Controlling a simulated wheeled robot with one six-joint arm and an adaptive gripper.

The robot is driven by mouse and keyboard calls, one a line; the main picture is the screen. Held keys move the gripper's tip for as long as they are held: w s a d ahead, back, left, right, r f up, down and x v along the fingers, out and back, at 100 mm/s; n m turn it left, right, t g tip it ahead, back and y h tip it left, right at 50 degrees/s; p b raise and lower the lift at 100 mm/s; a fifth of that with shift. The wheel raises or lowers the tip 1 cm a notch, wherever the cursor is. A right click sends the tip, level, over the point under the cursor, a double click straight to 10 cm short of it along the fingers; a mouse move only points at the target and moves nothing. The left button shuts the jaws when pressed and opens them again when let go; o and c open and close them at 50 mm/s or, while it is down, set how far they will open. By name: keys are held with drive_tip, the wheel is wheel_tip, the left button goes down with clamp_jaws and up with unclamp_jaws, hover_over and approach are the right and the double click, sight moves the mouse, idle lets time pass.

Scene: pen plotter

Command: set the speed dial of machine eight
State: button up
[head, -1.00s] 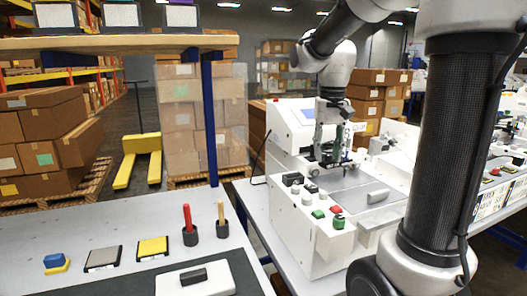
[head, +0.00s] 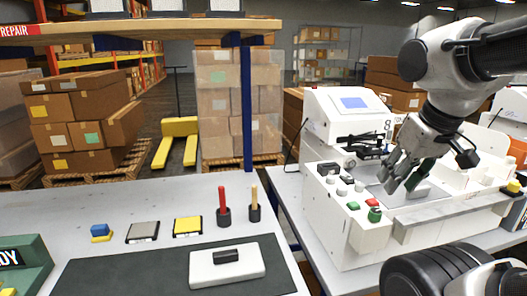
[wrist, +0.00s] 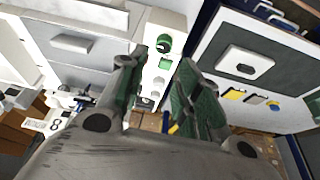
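Machine eight is a white pen plotter (head: 342,107) with a blue screen, at the right in the head view. Its "8" label (wrist: 56,124) shows in the wrist view. Its front panel carries a green round knob (head: 374,214), a green button (head: 353,205), a red button (head: 371,202) and several small grey or white knobs (head: 344,190). I cannot read which is the speed dial. The green knob also shows in the wrist view (wrist: 163,46), beyond my fingertips. My gripper (head: 393,173) is open and empty, tilted above the plotter bed, apart from the panel.
A workbench (head: 135,208) at the left holds a dark mat (head: 130,273) with a white switch box (head: 228,268), a yellow pad (head: 188,226), a grey pad (head: 142,233), and red and yellow handles in dark cups. A gap separates the benches. Pallets of boxes stand behind.

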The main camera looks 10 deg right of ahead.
drive_tip(key=w+f+g, duration=0.1)
drive_tip(key=w, duration=0.2)
drive_tip(key=w+d+f+g, duration=0.1)
drive_tip(key=w, duration=0.3)
drive_tip(key=w+d+f+g, duration=0.1)
drive_tip(key=w+f+g, duration=0.1)
drive_tip(key=w, duration=0.1)
drive_tip(key=shift+w+n, duration=0.2)
drive_tip(key=shift+n, duration=0.2)
drive_tip(key=n, duration=0.2)
hover_over(359, 184)
drive_tip(key=s, duration=0.1)
drive_tip(key=shift+s+f+g, duration=0.2)
drive_tip(key=shift+f+g, duration=0.1)
drive_tip(key=shift+w+r+n, duration=0.6)
drive_tip(key=shift+w+n, duration=0.1)
drive_tip(key=shift+w, duration=0.15)
drive_tip(key=shift+s+r+n, duration=0.15)
drive_tip(key=shift+r+n, duration=0.1)
drive_tip(key=shift+n, duration=0.15)
drive_tip(key=shift+f+n, duration=0.25)
drive_tip(key=shift+n, duration=0.05)
wheel_tip(359, 184, down, 8)
drive_tip(key=shift+r, duration=0.25)
